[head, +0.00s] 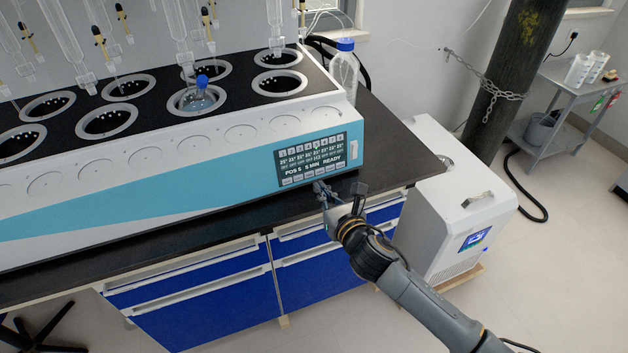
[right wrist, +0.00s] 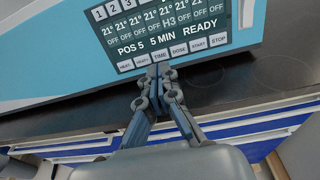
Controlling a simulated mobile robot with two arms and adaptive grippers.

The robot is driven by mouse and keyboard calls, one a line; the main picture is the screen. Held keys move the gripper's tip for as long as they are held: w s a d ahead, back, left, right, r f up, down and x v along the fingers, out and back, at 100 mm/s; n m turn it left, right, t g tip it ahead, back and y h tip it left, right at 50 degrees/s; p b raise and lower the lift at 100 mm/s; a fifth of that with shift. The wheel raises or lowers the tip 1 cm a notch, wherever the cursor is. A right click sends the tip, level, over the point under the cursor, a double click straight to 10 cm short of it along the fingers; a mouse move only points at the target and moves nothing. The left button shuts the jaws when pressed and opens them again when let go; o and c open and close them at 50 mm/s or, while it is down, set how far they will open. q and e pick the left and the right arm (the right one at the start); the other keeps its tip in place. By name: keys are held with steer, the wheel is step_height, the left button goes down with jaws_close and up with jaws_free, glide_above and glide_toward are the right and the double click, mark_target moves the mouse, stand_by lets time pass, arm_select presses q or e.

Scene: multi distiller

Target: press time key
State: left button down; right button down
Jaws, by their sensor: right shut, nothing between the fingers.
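The distiller's control panel (head: 311,160) is a dark display on the blue front of the white machine. In the right wrist view the panel (right wrist: 165,22) reads "POS 5 5 MIN READY", with a row of keys along its lower edge. The TIME key (right wrist: 160,56) is the third from the left. My right gripper (head: 320,187) is shut and empty, just below the key row. In the right wrist view its fingertips (right wrist: 159,68) lie right under the TIME key; I cannot tell whether they touch it. My left gripper is not in view.
A white switch (head: 353,149) sits right of the panel. A round flask with a blue cap (head: 202,82) sits in one of the wells. The black bench top (head: 240,222) has a clear strip in front. A white box unit (head: 455,215) stands on the right.

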mark_target(309, 175)
steer(key=shift+x, duration=2.4)
